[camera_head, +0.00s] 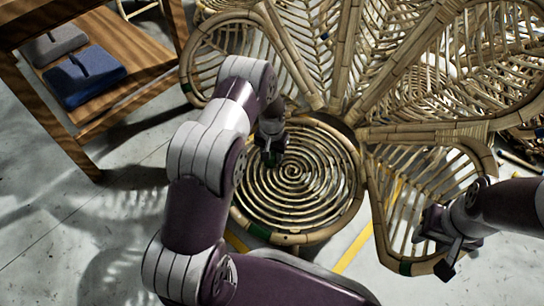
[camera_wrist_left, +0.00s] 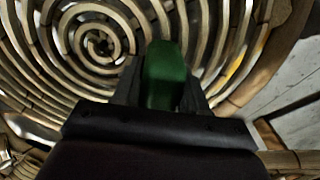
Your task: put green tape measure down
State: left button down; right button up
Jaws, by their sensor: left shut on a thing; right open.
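The green tape measure (camera_wrist_left: 165,75) is between the fingers of my left gripper (camera_wrist_left: 168,88), which is shut on it. In the left wrist view it is in front of the spiral rattan seat; whether it touches the seat I cannot tell. In the head view my left gripper (camera_head: 272,150) is over the upper left part of the round rattan seat (camera_head: 297,235), and only a little green of the tape measure (camera_head: 272,159) shows below it. My right gripper (camera_head: 446,252) is open and empty at the right, near a rattan petal panel.
Large petal-shaped rattan panels (camera_head: 455,133) fan out behind and right of the seat. A wooden shelf (camera_head: 135,95) at the upper left holds folded blue cloth (camera_head: 85,76) and grey cloth (camera_head: 55,44). The concrete floor (camera_head: 60,220) at the left is clear.

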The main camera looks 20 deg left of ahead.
pick_arm(q)
jog(key=shift+f, duration=0.15)
jog(key=c, duration=0.6)
grip_release()
notch_tip(320, 180, up, 12)
jog(key=p, duration=0.7)
jog(key=shift+p, duration=0.4)
jog(key=s+d+r, duration=0.2)
jog(key=s+r, duration=0.1)
jog(key=r, duration=0.3)
jog(key=s+d+r, duration=0.2)
jog(key=s+r, duration=0.2)
jog(key=r, duration=0.3)
jog(key=s+d+r, duration=0.1)
jog(key=s+r, duration=0.2)
jog(key=s, duration=0.4)
jog(key=s+d+r+t, duration=0.1)
jog(key=s+r, duration=0.2)
jog(key=s, duration=0.4)
jog(key=shift+r, duration=0.25)
